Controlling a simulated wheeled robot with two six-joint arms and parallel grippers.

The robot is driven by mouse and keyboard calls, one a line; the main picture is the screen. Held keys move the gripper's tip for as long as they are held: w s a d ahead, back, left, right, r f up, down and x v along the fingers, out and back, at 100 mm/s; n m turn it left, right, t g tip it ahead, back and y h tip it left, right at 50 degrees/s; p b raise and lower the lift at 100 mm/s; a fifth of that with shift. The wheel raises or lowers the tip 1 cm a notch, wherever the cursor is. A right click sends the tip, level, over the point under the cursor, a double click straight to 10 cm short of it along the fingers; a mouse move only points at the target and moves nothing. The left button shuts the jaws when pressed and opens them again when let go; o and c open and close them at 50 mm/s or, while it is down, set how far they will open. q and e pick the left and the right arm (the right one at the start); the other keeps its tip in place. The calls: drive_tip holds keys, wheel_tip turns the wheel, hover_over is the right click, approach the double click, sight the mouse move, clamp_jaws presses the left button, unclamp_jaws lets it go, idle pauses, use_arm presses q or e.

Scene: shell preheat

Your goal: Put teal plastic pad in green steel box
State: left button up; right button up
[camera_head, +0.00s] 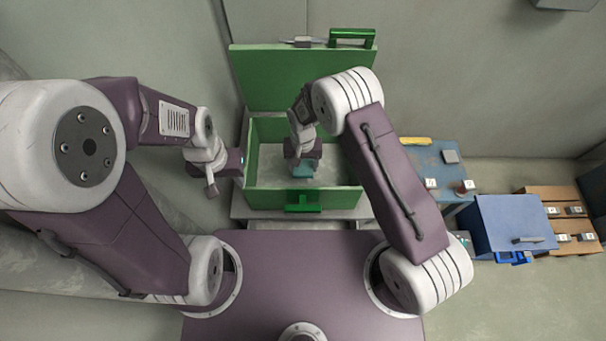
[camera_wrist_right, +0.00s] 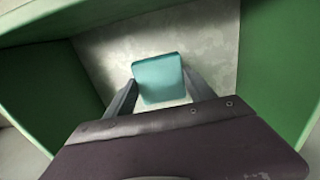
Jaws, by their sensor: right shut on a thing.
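The green steel box (camera_head: 252,165) stands open in front of me in the head view, its lid raised at the back. Its green wall also shows in the right wrist view (camera_wrist_right: 45,85). My right gripper (camera_head: 304,170) reaches down inside the box and is shut on the teal plastic pad (camera_wrist_right: 160,78). In the head view the pad (camera_head: 303,170) shows only partly under the gripper. The grey box floor lies beneath the pad; I cannot tell whether they touch. My left gripper (camera_head: 212,186) is left of the box; its finger opening is not clear.
A blue table (camera_head: 430,160) to the right holds a yellow item (camera_head: 415,141) and small blocks. A blue cabinet (camera_head: 512,222) and wooden drawers (camera_head: 548,194) stand further right. The box's raised lid (camera_head: 290,80) and green side walls surround my right gripper.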

sight(303, 166)
wheel_tip(303, 166, down, 4)
drive_tip(key=shift+w+r, duration=0.1)
drive_tip(key=shift+r, duration=0.1)
drive_tip(key=shift+f+b, duration=0.45)
drive_tip(key=shift+f, duration=1.4)
drive_tip(key=shift+f, duration=0.2)
drive_tip(key=o, duration=1.5)
drive_tip(key=shift+r, duration=0.1)
